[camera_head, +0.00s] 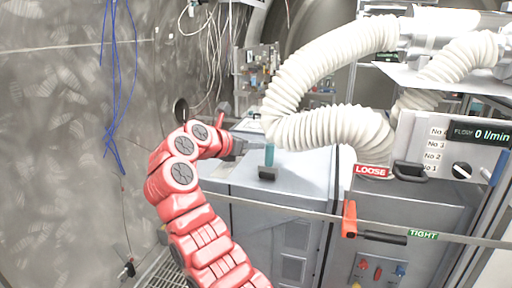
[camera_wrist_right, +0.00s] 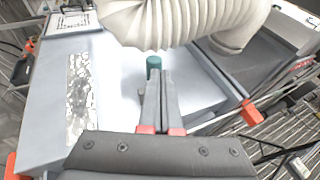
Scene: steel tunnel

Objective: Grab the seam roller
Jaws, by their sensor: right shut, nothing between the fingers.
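The seam roller (camera_head: 269,156) appears to be the upright teal handle on a small dark base, standing on the grey cabinet top (camera_head: 300,175). In the right wrist view its teal end (camera_wrist_right: 153,63) shows just beyond my fingertips, and its lower part is hidden behind the fingers. My right gripper (camera_head: 244,147) comes in from the left at the end of my red arm. Its fingers (camera_wrist_right: 157,76) are shut with nothing between them, pointing at the handle. Whether they touch it I cannot tell. My left gripper is not in view.
Thick white corrugated hoses (camera_head: 330,130) arch close above and right of the roller; one also crosses the top of the right wrist view (camera_wrist_right: 180,22). A flow panel (camera_head: 455,145) stands at the right.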

